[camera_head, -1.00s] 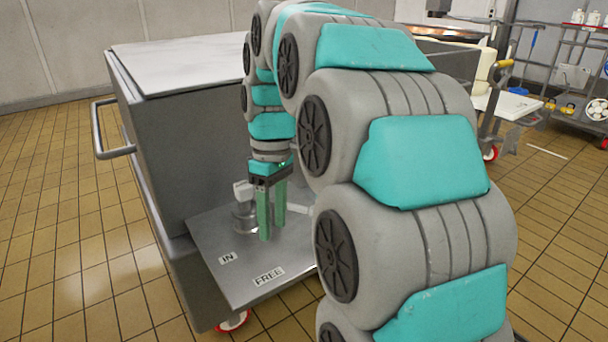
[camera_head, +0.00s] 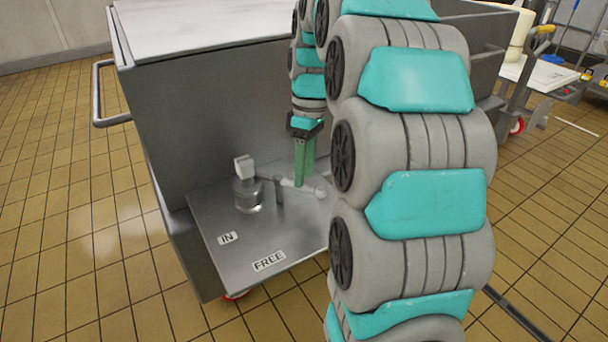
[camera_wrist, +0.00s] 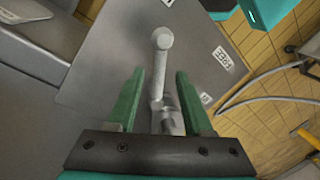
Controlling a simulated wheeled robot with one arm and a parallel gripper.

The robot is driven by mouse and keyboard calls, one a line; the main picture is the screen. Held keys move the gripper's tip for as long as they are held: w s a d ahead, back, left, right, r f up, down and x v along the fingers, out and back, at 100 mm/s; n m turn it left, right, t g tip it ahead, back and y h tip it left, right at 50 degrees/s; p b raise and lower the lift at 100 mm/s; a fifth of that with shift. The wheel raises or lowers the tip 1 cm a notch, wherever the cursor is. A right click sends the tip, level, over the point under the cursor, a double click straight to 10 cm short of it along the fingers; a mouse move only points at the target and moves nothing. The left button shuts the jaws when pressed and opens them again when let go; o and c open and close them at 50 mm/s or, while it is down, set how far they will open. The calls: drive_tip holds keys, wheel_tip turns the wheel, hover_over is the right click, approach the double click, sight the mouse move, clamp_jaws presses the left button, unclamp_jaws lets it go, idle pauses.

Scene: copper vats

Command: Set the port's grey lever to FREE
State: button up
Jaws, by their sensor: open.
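The port's grey lever (camera_head: 298,188) is a pale bar with a round knob at its end. In the head view it points right from the port's round metal hub (camera_head: 248,198), away from the IN label (camera_head: 228,238) and the FREE label (camera_head: 269,261). My gripper (camera_head: 303,182) points down at the bar near the knob. In the wrist view the lever (camera_wrist: 157,85) runs between the two open green fingers of my gripper (camera_wrist: 160,76), with its knob beyond the tips. I see gaps on both sides of the bar. The FREE label (camera_wrist: 222,58) lies to the right.
A metal plate (camera_head: 290,240) carries the port, with a short dark post (camera_head: 279,188) beside the hub and a pale square block (camera_head: 244,167) above it. The grey vat wall (camera_head: 210,110) rises behind. Tiled floor is open at left.

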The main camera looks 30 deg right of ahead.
drive_tip(key=shift+s+a+f, duration=0.1)
drive_tip(key=shift+f, duration=0.8)
drive_tip(key=shift+c, duration=0.3)
clamp_jaws()
idle(0.6)
